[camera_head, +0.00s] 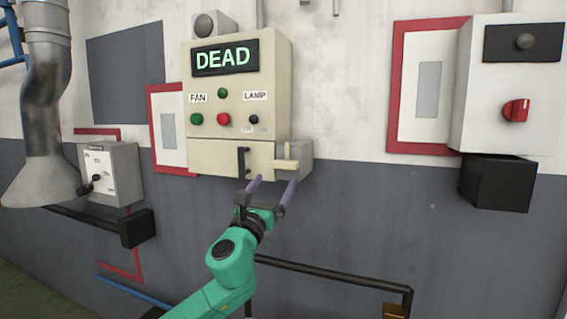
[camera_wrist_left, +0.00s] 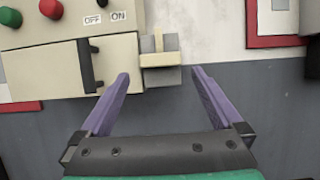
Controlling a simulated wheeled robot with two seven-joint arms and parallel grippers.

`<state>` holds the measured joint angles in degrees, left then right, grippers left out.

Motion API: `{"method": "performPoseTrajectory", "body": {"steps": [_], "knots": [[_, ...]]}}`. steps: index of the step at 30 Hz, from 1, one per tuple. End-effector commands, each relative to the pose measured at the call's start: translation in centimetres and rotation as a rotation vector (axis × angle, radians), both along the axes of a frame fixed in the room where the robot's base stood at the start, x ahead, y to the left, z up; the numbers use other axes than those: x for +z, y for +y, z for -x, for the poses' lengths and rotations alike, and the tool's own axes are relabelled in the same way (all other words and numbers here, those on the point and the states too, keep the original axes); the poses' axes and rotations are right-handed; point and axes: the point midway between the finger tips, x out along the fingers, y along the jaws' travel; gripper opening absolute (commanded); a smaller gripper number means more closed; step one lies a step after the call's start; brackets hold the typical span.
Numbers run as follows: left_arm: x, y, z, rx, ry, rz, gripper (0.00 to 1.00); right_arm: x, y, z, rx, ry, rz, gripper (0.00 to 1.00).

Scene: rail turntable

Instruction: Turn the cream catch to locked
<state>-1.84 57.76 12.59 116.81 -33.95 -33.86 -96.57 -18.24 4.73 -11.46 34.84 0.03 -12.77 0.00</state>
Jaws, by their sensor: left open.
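The cream catch (camera_head: 287,163) is a small T-shaped piece at the lower right of the cream control box (camera_head: 276,75), beside a drawer-like lower panel with a black handle (camera_head: 242,163). In the left wrist view the catch (camera_wrist_left: 158,60) sits on a grey plate, its bar lying level and a short stem pointing up. My left gripper (camera_head: 272,182) is open, with its two purple fingers pointing at the wall just below the catch. In the left wrist view the gripper (camera_wrist_left: 157,80) has the catch ahead, between and beyond its fingertips, apparently without contact. My right gripper is not in view.
The box has a display reading DEAD (camera_head: 222,58), with green and red buttons below. A grey switch box (camera_head: 112,172) and a duct (camera_head: 45,130) are at left. A white box with a red knob (camera_head: 516,110) is at right. A black rail (camera_head: 330,272) runs below.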

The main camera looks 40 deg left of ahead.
Motion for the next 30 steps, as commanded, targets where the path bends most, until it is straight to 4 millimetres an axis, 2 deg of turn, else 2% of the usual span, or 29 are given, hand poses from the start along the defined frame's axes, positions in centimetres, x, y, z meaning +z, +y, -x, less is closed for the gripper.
{"method": "performPoseTrajectory", "body": {"steps": [1,7,10,15,21,26,27,30], "knots": [[1.1,0.4,-0.9,0.002,-0.004,-0.001,1.00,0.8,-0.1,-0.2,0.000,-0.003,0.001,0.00],[2.4,1.5,-4.1,0.002,-0.003,0.003,1.00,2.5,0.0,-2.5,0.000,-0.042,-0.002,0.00],[2.7,2.0,-5.4,0.003,-0.001,0.004,1.00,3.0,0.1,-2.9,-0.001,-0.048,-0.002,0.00],[2.8,2.2,-6.3,-0.001,0.001,0.002,1.00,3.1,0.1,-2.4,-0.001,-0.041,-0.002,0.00],[2.7,2.2,-6.3,0.000,0.002,0.002,1.00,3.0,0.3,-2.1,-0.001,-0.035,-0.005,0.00],[2.7,2.2,-6.3,0.000,0.002,0.002,0.39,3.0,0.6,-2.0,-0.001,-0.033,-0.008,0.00],[2.7,2.2,-6.3,0.000,0.002,0.002,0.32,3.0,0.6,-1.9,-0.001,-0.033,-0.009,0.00],[2.7,2.2,-6.3,0.000,0.001,0.004,0.32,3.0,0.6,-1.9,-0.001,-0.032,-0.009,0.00]]}}
